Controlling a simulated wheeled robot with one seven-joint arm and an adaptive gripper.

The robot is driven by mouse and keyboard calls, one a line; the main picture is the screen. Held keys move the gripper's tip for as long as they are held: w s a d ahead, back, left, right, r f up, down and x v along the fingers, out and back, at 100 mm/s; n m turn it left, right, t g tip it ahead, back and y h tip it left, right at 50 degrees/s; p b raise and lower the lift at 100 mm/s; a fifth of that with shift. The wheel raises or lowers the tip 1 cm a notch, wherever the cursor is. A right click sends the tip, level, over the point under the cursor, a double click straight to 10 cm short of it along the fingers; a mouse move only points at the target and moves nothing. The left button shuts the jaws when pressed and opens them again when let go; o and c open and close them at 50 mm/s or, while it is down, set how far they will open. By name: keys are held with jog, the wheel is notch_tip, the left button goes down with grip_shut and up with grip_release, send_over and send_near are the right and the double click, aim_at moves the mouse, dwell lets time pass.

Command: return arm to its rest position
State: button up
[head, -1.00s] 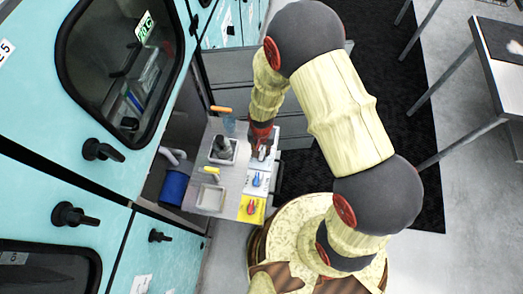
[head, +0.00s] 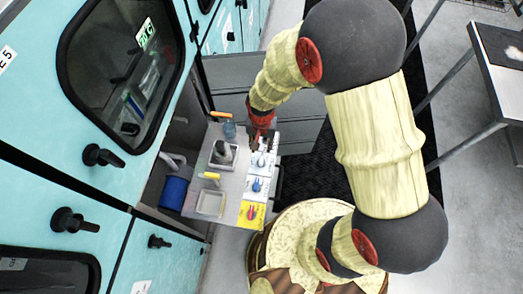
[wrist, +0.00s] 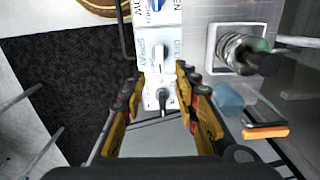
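My gripper (head: 262,138) hangs over the far end of a row of dial panels in the head view. In the wrist view its two fingers (wrist: 158,112) stand wide apart, with nothing held between them. A small dark-centred knob (wrist: 163,97) shows in the gap between the fingers. My arm is raised and bent over the bench in the head view.
Orange-handled (head: 220,114) item stands behind. Teal cabinets (head: 110,190) line the left.

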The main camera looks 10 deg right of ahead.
jog(key=shift+r, duration=0.95)
jog(key=s+d+r+n+t, duration=0.1)
jog(key=s+d+r+t, duration=0.1)
jog(key=r, duration=0.8)
jog(key=s+d+r+n+t+b, duration=0.1)
jog(key=s+d+r, duration=0.4)
jog(key=r, duration=0.6)
jog(key=s+d+r+n+t, duration=0.2)
jog(key=s+d+r, duration=0.2)
jog(key=r, duration=0.7)
jog(key=shift+s+d+t+b, duration=0.2)
jog(key=shift+s+t+b, duration=0.1)
jog(key=shift+s, duration=0.3)
